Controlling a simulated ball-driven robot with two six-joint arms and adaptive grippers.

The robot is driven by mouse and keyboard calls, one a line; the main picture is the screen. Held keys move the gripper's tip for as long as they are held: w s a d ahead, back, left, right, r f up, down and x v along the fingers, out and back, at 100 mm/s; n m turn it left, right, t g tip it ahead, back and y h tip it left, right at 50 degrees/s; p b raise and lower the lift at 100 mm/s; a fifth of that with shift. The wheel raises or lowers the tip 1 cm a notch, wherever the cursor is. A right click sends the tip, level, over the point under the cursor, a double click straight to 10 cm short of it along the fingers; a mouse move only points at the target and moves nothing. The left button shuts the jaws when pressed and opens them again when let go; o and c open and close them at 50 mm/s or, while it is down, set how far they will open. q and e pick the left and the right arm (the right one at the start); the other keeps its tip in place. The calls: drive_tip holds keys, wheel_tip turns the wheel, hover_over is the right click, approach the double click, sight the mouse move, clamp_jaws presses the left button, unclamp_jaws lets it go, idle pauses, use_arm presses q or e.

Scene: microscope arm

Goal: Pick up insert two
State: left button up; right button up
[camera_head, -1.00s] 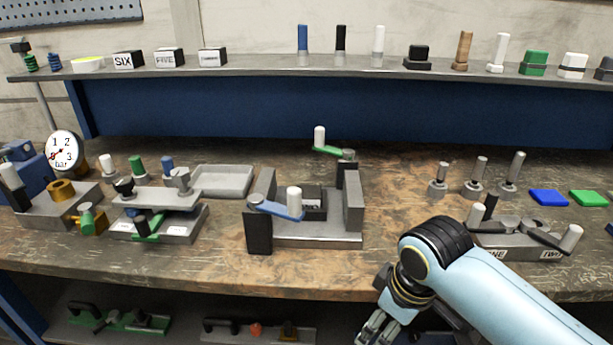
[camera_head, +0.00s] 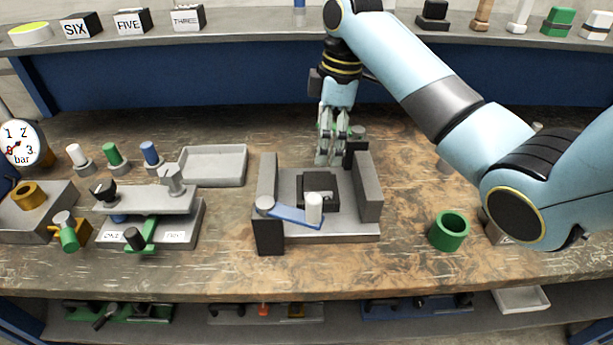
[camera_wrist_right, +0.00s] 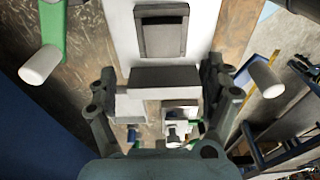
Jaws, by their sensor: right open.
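No label in view reads as insert two, so I cannot tell which part it is. A dark block with a recessed top (camera_head: 318,180) sits in the grey fixture (camera_head: 346,230) in mid-bench; what looks like the same block (camera_wrist_right: 163,30) shows at the top of the wrist view. My right gripper (camera_head: 331,150) points down at the fixture's back side, behind the dark block. It is open. In the wrist view its fingers (camera_wrist_right: 162,100) stand apart. A grey bar-like part (camera_wrist_right: 165,80) appears between them, with no contact visible. My left gripper is not in view.
The fixture has upright walls (camera_head: 369,185) and a blue lever with white knob (camera_head: 314,207). A green lever (camera_wrist_right: 52,30) shows in the wrist view. A green ring (camera_head: 449,231) stands right, a grey tray (camera_head: 213,165) left. My right arm covers much of the right bench.

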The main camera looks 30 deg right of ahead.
sight(318, 181)
drive_tip(key=f, duration=0.3)
drive_tip(key=shift+s+a+f, duration=0.25)
drive_tip(key=shift+s+f, duration=0.1)
drive_tip(key=shift+s, duration=0.05)
drive_tip(key=shift+w+f, duration=0.1)
drive_tip(key=shift+f, duration=0.2)
drive_tip(key=f, duration=0.3)
drive_tip(key=f+p, duration=0.1)
drive_tip(key=shift+w+a+f, duration=0.2)
drive_tip(key=shift+w+a, duration=0.2)
drive_tip(key=shift+f, duration=0.45)
drive_tip(key=shift+w, duration=0.1)
drive_tip(key=shift+c, duration=0.2)
drive_tip(key=c, duration=0.7)
clamp_jaws()
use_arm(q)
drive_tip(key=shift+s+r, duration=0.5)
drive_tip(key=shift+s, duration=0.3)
use_arm(e)
drive_tip(key=shift+r, duration=0.1)
